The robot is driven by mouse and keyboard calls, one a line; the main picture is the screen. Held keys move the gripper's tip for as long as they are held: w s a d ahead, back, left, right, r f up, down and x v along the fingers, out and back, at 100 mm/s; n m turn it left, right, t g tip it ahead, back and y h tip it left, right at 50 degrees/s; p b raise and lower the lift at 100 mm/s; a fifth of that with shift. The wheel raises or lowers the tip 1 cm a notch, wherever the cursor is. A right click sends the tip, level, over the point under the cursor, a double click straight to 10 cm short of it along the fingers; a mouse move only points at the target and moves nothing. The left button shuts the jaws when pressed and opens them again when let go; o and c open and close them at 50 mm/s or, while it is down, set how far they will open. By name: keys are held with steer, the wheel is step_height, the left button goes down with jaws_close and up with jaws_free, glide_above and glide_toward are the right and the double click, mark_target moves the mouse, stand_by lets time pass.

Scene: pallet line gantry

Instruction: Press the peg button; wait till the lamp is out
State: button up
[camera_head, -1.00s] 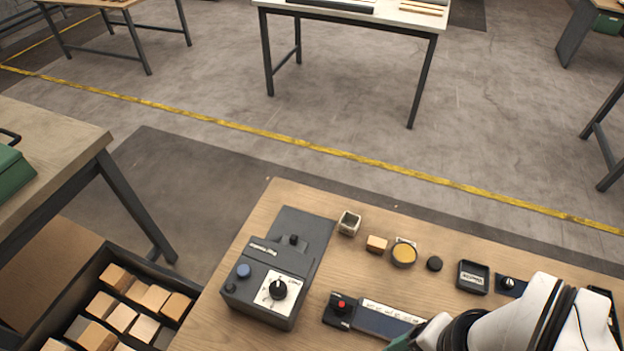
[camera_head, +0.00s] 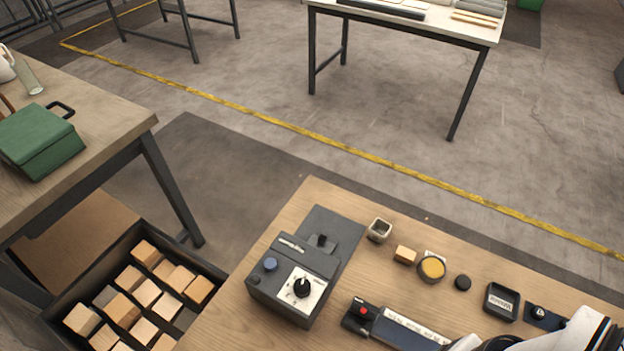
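A dark grey control box (camera_head: 282,315) stands on the wooden bench. It has a blue button (camera_head: 270,264), a small dark knob (camera_head: 254,279), a black dial on a white plate (camera_head: 302,287) and a short black peg-like part (camera_head: 322,241) at its back. A red button (camera_head: 362,310) sits on a separate black block to its right. A yellow round piece (camera_head: 432,267), dark-rimmed, lies farther right. I cannot tell which of these is the peg button or the lamp, nor see any lit lamp. Only my white arm shows at the bottom right; my gripper is out of view.
Behind the box stand a small open cup (camera_head: 379,230) and a wooden block (camera_head: 405,254). A black disc (camera_head: 462,283) and a dark square tray (camera_head: 502,302) lie to the right. A crate of wooden blocks (camera_head: 215,272) stands left of the bench.

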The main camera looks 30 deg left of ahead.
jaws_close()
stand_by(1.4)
